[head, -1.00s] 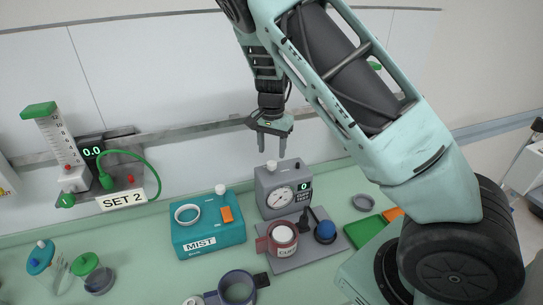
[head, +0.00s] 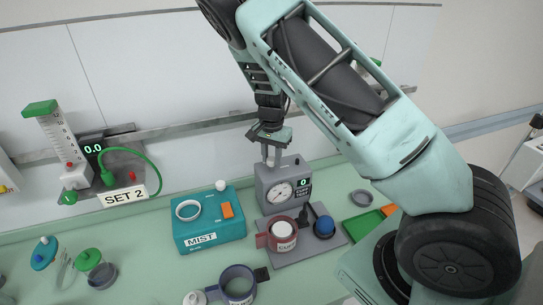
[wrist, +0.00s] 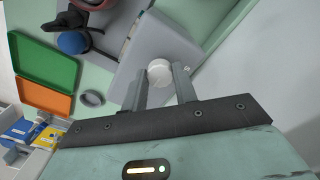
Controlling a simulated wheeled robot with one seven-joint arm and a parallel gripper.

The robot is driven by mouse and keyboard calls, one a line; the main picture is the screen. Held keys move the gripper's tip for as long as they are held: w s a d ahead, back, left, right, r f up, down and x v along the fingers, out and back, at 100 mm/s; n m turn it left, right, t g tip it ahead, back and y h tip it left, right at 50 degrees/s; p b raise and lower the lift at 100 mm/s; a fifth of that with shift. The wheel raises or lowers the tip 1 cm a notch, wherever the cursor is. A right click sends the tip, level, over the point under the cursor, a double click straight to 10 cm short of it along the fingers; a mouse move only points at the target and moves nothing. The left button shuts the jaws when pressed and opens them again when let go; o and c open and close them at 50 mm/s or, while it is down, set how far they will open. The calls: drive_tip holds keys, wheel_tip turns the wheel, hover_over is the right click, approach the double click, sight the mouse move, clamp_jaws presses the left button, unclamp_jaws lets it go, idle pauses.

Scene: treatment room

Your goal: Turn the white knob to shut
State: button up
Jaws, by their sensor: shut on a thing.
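The white knob (wrist: 160,73) sits on top of the grey gauge box (head: 264,196), which has a round dial and a small display reading 0. My gripper (wrist: 161,82) is shut on the knob, with one finger on each side of it in the wrist view. In the head view my gripper (head: 271,156) points down onto the top of the box, and its fingers hide the knob there. The knob's turn position cannot be told.
A teal MIST box (head: 208,235) with a white knob (head: 221,185) stands to the left. A red mug (head: 279,235) and a blue ball (head: 324,225) are in front of the gauge box. A flowmeter (head: 57,145) hangs at the left. A green tray (head: 362,222) lies to the right.

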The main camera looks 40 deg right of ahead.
sight(272, 159)
drive_tip(key=shift+n+b, duration=0.3)
drive_tip(key=shift+b, duration=0.05)
drive_tip(key=n+b, duration=0.2)
drive_tip(key=shift+w+d+f+n, duration=0.1)
drive_tip(key=shift+f+n, duration=0.05)
drive_tip(key=shift+n, duration=0.25)
drive_tip(key=n+b, duration=0.4)
drive_tip(key=n, duration=0.1)
drive_tip(key=n+b, duration=0.2)
drive_tip(key=n, duration=0.3)
drive_tip(key=shift+r+n+b, duration=0.2)
drive_tip(key=shift+n+b, duration=0.5)
drive_tip(key=shift+n, duration=1.5)
drive_tip(key=o, duration=1)
drive_tip(key=shift+c, duration=0.2)
wheel_tip(272, 159, up, 17)
drive_tip(key=b, duration=0.3)
drive_tip(key=shift+r, duration=0.2)
